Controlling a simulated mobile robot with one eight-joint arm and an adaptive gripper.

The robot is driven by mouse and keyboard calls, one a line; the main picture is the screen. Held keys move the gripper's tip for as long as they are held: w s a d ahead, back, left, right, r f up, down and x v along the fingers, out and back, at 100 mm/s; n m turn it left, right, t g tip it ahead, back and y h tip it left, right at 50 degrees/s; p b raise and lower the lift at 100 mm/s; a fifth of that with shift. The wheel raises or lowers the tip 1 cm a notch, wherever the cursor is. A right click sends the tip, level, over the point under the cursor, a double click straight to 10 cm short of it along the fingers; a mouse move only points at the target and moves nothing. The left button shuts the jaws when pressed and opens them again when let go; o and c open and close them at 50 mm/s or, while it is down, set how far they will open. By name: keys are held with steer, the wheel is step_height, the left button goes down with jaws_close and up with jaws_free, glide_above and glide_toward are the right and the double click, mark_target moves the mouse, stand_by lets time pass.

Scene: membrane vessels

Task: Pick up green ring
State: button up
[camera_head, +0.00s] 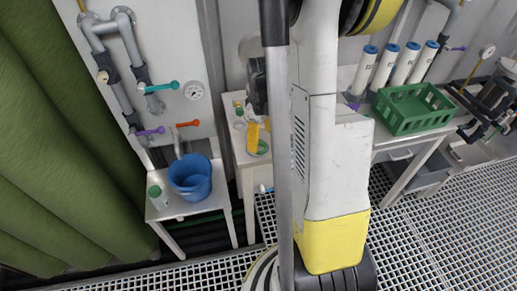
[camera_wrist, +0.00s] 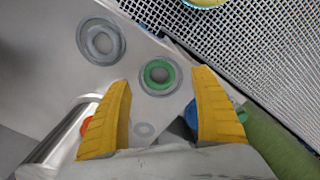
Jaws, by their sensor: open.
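The green ring (camera_wrist: 158,75) lies on a light table, inside a larger pale grey ring, in the wrist view. My gripper (camera_wrist: 162,80) is open, its two yellow fingers on either side of the green ring in the picture, with nothing held between them. The gap in height between fingertips and ring is hard to judge. In the head view my gripper (camera_head: 256,140) points down over the narrow table, and the green ring (camera_head: 263,148) shows partly beside a finger.
A grey ring (camera_wrist: 101,41) lies beside the green one. A blue bucket (camera_head: 190,177) stands on a stand to the left; a green crate (camera_head: 412,108) is to the right.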

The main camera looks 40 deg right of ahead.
mark_target(261, 150)
step_height(261, 150, down, 5)
steer(key=shift+w+d+b, duration=0.1)
steer(key=shift+w+b, duration=0.05)
steer(key=shift+b, duration=0.95)
steer(key=shift+r, duration=0.1)
steer(key=c, duration=1)
steer(key=shift+o, duration=0.2)
steer(key=r+p, duration=0.1)
steer(key=r, duration=0.2)
steer(key=d+r+p, duration=0.1)
steer(key=r, duration=0.1)
steer(key=shift+s+r+p, duration=0.1)
steer(key=shift+s+p, duration=0.25)
steer(key=shift+s, duration=0.05)
steer(key=s+d+r+p, duration=0.2)
steer(key=s+d+r, duration=0.3)
steer(key=d, duration=0.3)
steer(key=shift+s+r+p, duration=0.4)
steer(key=shift+s, duration=0.25)
